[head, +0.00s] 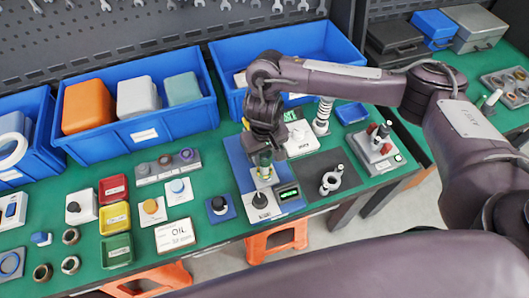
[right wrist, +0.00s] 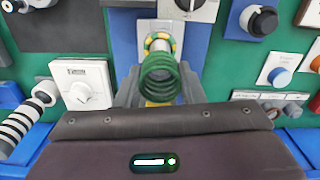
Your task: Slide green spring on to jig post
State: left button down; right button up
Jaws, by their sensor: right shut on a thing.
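My right gripper (head: 264,146) points down over the blue jig plate (head: 235,153). It is shut on the green spring (head: 265,158), which also shows as green coils between the fingers in the right wrist view (right wrist: 160,80). Just beyond the coils in that view is a yellow-and-green ring (right wrist: 160,38) around a pale centre, in line with the spring. The pale jig post (head: 264,177) shows below the spring in the head view. I cannot tell whether the spring's lower end is around the post or just above it. My left gripper is not in view.
A white block with a black knob (head: 260,205) and a dark display (head: 287,192) sit close to the post. A coil-wrapped post (head: 322,117) stands to the right. Blue bins (head: 140,128) line the back. The dark mat (head: 318,168) has some free room.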

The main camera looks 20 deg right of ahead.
dwell(0.3)
jog(key=o, duration=1.1)
jog(key=shift+c, duration=0.2)
notch_tip(320, 180, up, 7)
jog(key=p, duration=0.8)
jog(key=shift+s+f, duration=0.1)
